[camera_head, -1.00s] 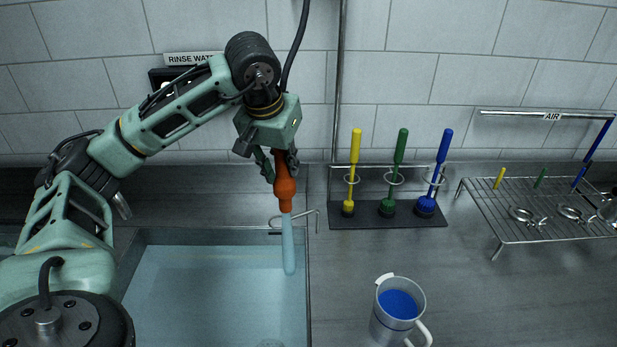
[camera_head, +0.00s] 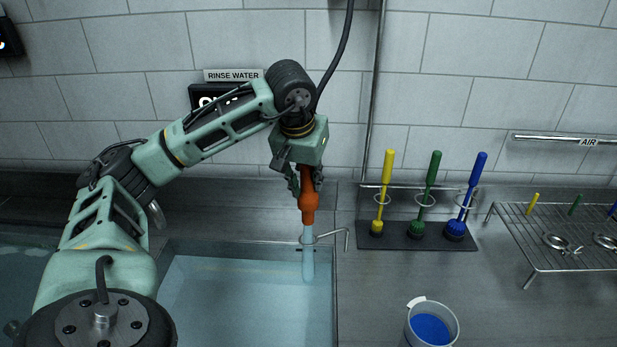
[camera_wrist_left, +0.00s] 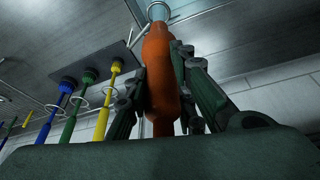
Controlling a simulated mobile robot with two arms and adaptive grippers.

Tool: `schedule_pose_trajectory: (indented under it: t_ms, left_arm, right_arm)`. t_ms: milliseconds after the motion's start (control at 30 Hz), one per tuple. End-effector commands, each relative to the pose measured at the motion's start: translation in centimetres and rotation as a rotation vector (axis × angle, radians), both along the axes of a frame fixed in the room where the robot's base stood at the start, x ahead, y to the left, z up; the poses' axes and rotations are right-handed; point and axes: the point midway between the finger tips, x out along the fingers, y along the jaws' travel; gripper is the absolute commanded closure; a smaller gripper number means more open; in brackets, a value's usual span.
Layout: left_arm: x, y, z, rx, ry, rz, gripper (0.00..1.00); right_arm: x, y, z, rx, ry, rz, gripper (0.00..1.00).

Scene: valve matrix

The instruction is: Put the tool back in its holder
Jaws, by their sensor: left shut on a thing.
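The tool has an orange handle (camera_head: 309,203) and a straight light-blue lower part (camera_head: 307,262) that hangs down over the sink's right end. My left gripper (camera_head: 306,183) is shut on the top of the orange handle, which points down. In the left wrist view my fingers (camera_wrist_left: 165,90) close around the orange handle (camera_wrist_left: 161,75). A thin metal ring holder (camera_head: 334,236) stands at the sink's right edge. Its ring end overlaps the light-blue part just below the handle. I cannot tell whether the ring goes around it. My right gripper is not in view.
A dark rack (camera_head: 398,237) holds yellow, green and blue brushes upright, right of the sink (camera_head: 240,300). A wire stand (camera_head: 560,228) with small metal pieces is farther right. A white mug (camera_head: 432,322) with blue inside stands in front. Bare counter lies between.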

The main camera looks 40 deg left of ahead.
Motion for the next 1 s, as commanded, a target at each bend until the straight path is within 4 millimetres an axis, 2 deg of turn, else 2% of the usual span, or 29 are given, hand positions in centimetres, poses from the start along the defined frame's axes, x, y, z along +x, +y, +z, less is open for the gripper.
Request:
schedule_pose_trajectory:
  t_ms: [1000]
  left_arm:
    - [0.0,0.0,-8.4,0.0,-0.001,0.0,1.0]
  right_arm:
    - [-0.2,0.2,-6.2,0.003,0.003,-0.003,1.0]
